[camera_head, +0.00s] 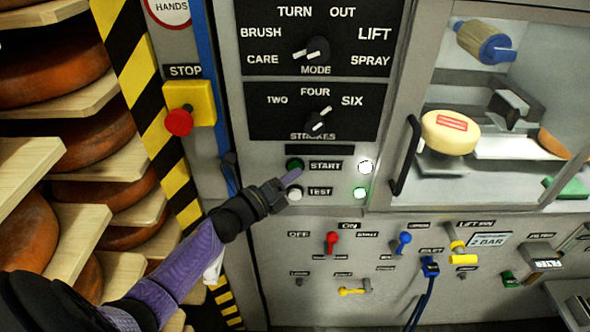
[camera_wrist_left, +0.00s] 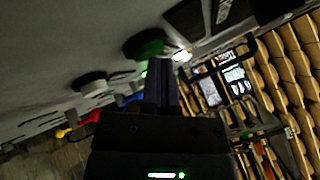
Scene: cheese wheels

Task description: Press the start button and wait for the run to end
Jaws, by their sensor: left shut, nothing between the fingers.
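The green start button (camera_head: 294,164) sits left of the START label on the grey panel. My left gripper (camera_head: 293,177) is shut and empty, its fingertips just below and over the edge of the button. In the left wrist view the green button (camera_wrist_left: 149,44) is right at the tips of my shut gripper (camera_wrist_left: 160,65); I cannot tell if they touch. The white test button (camera_head: 295,193) is below, partly behind the gripper. A white lamp (camera_head: 366,167) and a green lamp (camera_head: 360,193) are lit to the right. My right gripper is not in view.
The mode knob (camera_head: 318,48) and strokes knob (camera_head: 321,121) are above. A red stop button (camera_head: 179,122) on a yellow box is at left. A door handle (camera_head: 405,156) juts out at right; a cheese wheel (camera_head: 450,132) is behind the window. Cheese shelves (camera_head: 95,188) stand left.

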